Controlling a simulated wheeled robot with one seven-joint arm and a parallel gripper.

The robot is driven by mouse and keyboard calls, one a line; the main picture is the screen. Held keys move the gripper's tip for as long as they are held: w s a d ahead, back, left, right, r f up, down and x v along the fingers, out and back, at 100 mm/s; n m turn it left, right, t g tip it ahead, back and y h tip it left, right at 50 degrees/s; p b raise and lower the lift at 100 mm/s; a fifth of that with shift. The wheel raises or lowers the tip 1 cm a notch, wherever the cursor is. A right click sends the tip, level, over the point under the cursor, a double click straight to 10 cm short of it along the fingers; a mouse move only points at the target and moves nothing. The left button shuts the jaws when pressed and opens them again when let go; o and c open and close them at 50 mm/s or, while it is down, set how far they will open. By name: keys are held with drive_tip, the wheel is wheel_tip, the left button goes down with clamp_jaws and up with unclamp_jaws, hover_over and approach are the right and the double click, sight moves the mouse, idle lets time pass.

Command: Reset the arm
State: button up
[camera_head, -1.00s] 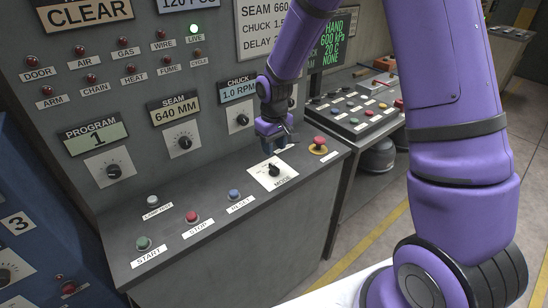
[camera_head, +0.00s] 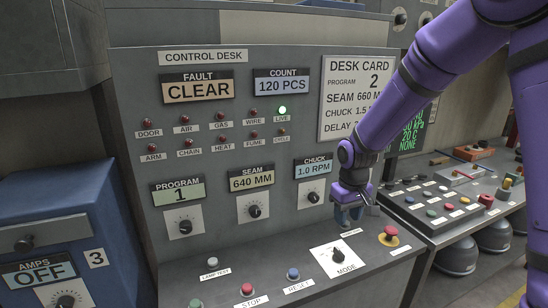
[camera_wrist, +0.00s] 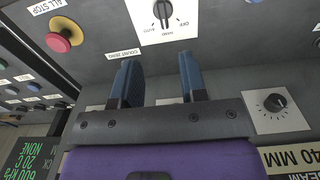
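My purple arm comes in from the upper right. My gripper (camera_head: 350,218) hangs over the rear of the control desk's ledge, behind the MODE knob (camera_head: 338,257) and left of the red all-stop button (camera_head: 388,236). In the wrist view its two blue fingers (camera_wrist: 159,68) stand apart with nothing between them. The MODE knob (camera_wrist: 163,9) lies beyond the fingertips there, and the all-stop button (camera_wrist: 61,38) is to the left. Whether the fingers touch the desk cannot be told.
The CHUCK knob (camera_head: 313,197) is left of my gripper. START, STOP (camera_head: 192,303) and RESET (camera_head: 293,273) buttons line the desk front. The desk card (camera_head: 350,100) is behind my arm. A side bench with a button panel (camera_head: 440,203) stands right.

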drive_tip(key=s+d+r+m+t, duration=0.1)
drive_tip(key=s+d+r, duration=0.1)
drive_tip(key=s+r, duration=0.55)
drive_tip(key=s+d+r+m+t, duration=0.15)
drive_tip(key=s+r, duration=0.35)
drive_tip(key=r, duration=0.5)
drive_tip(key=s+d+r+t, duration=0.1)
drive_tip(key=s+r, duration=0.1)
drive_tip(key=s, duration=0.6)
drive_tip(key=s+d+r+t, duration=0.1)
drive_tip(key=s+d+r, duration=0.1)
drive_tip(key=s, duration=0.6)
drive_tip(key=shift+r+m, duration=0.45)
drive_tip(key=shift+r, duration=0.2)
drive_tip(key=shift+t, duration=0.25)
